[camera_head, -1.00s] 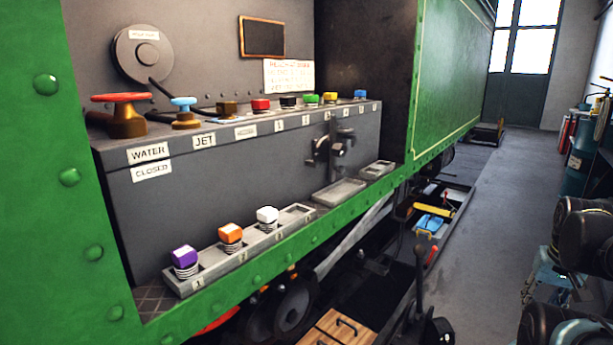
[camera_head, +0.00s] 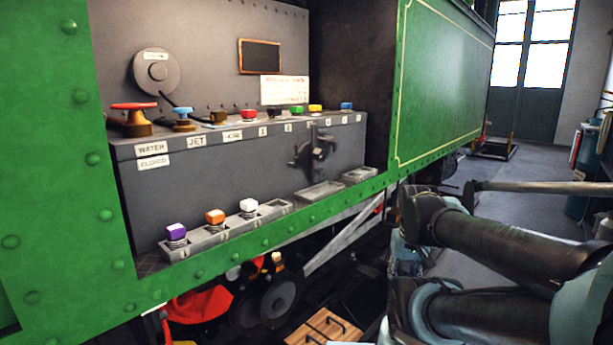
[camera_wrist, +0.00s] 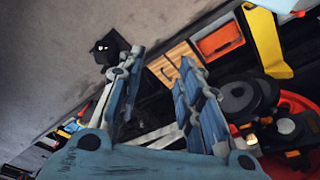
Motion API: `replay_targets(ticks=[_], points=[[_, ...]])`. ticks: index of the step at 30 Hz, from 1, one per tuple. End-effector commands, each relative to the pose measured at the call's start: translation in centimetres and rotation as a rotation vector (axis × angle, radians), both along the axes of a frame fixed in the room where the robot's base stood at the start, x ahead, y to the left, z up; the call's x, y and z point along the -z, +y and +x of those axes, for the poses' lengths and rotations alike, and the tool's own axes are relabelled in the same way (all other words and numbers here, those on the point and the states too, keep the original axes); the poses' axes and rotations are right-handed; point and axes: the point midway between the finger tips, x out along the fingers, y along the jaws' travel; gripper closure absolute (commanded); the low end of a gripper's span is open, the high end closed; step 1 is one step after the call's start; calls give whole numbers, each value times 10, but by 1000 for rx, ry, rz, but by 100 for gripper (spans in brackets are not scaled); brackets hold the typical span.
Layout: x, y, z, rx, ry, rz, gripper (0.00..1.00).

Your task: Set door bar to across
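A dark metal latch (camera_head: 318,151), which looks like the door bar, sits on the right part of the grey cabinet front (camera_head: 220,170) in the head view. It has an upright piece and a part sticking out to the left; its exact setting is too small to tell. My gripper (camera_wrist: 161,56) shows in the wrist view with its two blue fingers apart and nothing between them. It points down past the tram's side, away from the latch. The latch does not show in the wrist view. My fingers are hidden in the head view.
A red-handled valve (camera_head: 134,118), a blue-handled valve (camera_head: 183,118) and several coloured knobs line the cabinet top. Purple, orange and white knobs stand in a low tray (camera_head: 205,240). The green tram side (camera_head: 440,80) borders the opening. A wooden crate (camera_wrist: 172,62) lies below my gripper.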

Motion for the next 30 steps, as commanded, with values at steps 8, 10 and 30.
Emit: replay_targets(ticks=[8,10,30], points=[[0,0,0,0,0,0,67],[0,0,0,0,0,0,60],[-62,113,96,-476,-364,535,60]])
